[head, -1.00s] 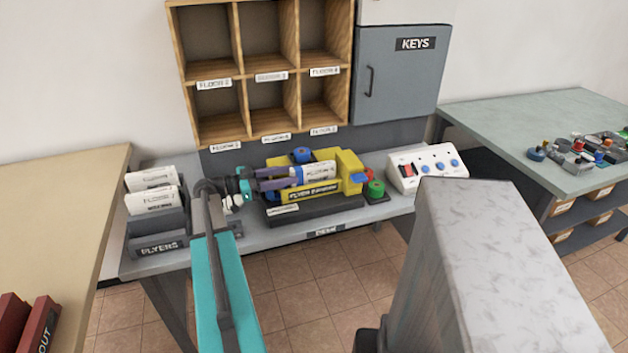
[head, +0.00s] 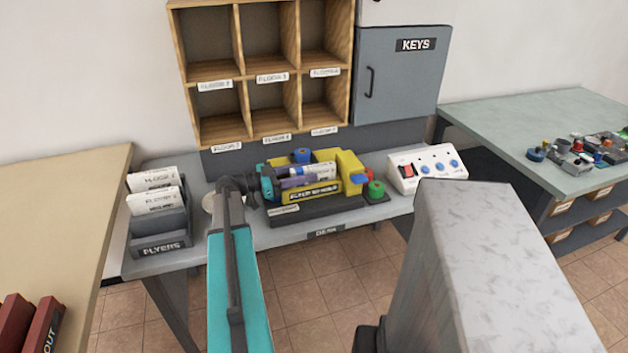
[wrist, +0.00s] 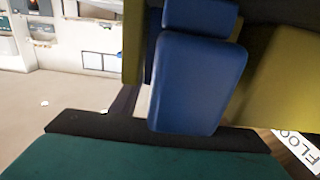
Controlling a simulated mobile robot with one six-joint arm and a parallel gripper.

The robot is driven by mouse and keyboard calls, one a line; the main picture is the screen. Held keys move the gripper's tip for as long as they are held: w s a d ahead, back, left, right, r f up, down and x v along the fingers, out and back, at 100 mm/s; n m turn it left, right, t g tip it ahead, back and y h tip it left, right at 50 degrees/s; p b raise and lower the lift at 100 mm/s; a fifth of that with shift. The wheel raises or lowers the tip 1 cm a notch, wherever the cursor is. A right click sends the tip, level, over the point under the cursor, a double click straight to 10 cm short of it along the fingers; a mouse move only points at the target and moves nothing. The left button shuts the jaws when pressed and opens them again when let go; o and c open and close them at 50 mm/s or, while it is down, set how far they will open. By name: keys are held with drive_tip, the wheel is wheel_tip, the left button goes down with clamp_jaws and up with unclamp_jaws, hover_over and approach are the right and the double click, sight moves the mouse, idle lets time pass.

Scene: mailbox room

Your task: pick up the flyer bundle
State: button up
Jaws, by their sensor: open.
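The flyer bundle (head: 309,170), a white roll with a blue part, lies in the yellow bundler (head: 316,194) on the grey desk. My gripper (head: 299,181), with purple fingers, is open and reaches into the bundler from the left, beside the bundle's near side. My fingers and the yellow wall hide part of the bundle. I cannot tell whether they touch it. In the wrist view a blue block (wrist: 197,82) fills the middle between yellow walls.
A dark FLYERS rack (head: 162,243) with white bundles stands at the left of the desk. A white control box (head: 428,172) with a red switch and blue knobs stands at the right. Wooden pigeonholes (head: 262,125) and a grey KEYS cabinet (head: 397,75) are behind.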

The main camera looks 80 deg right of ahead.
drive_tip(key=shift+s, duration=0.1)
idle(0.5)
clamp_jaws()
drive_tip(key=shift+r, duration=0.1)
drive_tip(key=shift+r, duration=0.1)
drive_tip(key=shift+r+b, duration=0.8)
drive_tip(key=shift+r, duration=4.05)
